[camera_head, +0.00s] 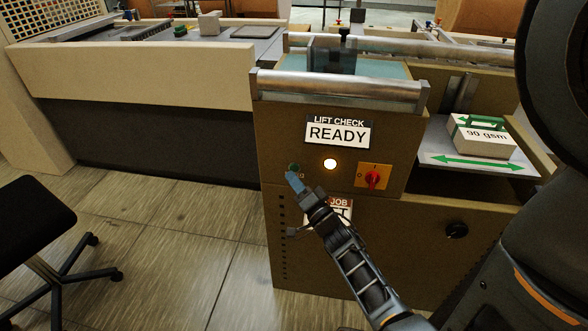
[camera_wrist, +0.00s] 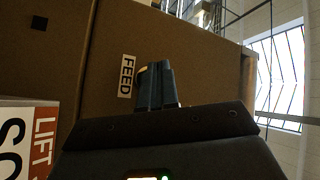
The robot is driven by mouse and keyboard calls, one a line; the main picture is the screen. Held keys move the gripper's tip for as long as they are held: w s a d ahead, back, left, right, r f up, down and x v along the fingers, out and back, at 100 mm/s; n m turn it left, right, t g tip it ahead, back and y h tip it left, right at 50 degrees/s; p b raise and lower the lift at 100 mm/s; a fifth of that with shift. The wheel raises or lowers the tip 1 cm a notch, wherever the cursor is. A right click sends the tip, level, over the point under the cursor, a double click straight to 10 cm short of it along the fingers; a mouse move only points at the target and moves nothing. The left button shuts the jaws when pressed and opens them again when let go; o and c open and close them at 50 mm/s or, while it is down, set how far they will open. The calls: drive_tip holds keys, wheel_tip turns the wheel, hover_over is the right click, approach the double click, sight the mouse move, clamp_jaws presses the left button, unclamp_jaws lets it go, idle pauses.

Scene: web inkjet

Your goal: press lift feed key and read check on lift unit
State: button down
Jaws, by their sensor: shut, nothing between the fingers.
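The lift unit (camera_head: 400,225) is a tan cabinet with a metal bar along its top front edge. Its sign (camera_head: 338,132) reads "LIFT CHECK READY". A round lamp (camera_head: 330,164) below the sign glows white. A small green key (camera_head: 293,167) sits left of the lamp, mostly hidden behind my fingertips. My gripper (camera_head: 293,179) is shut and empty, its tips at or very near the key; I cannot tell whether they touch. In the wrist view the shut fingers (camera_wrist: 157,85) point at the panel beside a "FEED" label (camera_wrist: 126,76). The key's face is hidden there.
A red rotary switch (camera_head: 373,179) on an orange plate sits right of the lamp. A job sign (camera_head: 343,208) is partly behind my gripper. A stack labelled "90 gsm" (camera_head: 484,136) lies on a shelf at right. A black stool (camera_head: 35,220) stands left; the floor between is clear.

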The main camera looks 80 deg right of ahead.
drive_tip(key=shift+d, duration=0.25)
drive_tip(key=shift+d, duration=0.15)
drive_tip(key=shift+w+d, duration=0.1)
drive_tip(key=shift+d, duration=0.35)
idle(0.9)
drive_tip(key=shift+a, duration=0.85)
drive_tip(key=shift+s+a+p, duration=0.15)
drive_tip(key=shift+a+p, duration=0.05)
drive_tip(key=shift+a, duration=1.05)
drive_tip(key=shift+s+a+p, duration=0.15)
drive_tip(key=shift+a+p, duration=0.05)
drive_tip(key=shift+a, duration=1.05)
